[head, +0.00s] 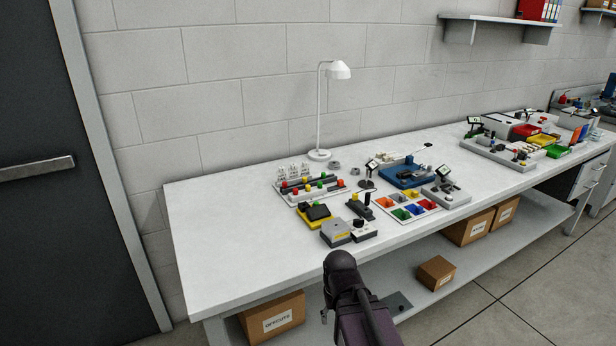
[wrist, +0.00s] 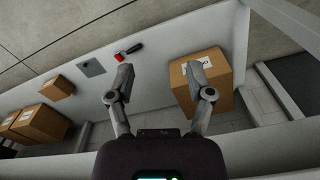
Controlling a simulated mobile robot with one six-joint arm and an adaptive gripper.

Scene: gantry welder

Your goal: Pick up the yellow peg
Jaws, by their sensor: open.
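Small coloured pegs stand in a tray with dark rails (head: 318,197) on the white bench, in the head view. Red, green and yellow tops show there, but they are too small to single out the yellow peg surely. My gripper (wrist: 160,80) is open and empty in the wrist view, its two fingers wide apart. It is in front of the bench, away from the pegs. The wrist view faces the lower shelf, with no peg in sight.
A white lamp (head: 319,120) stands behind the peg tray. A yellow-and-black block (head: 316,215), a grey box (head: 337,232) and a coloured-bin tray (head: 424,206) are near it. The bench's left part is clear. A cardboard box (wrist: 212,80) is on the lower shelf.

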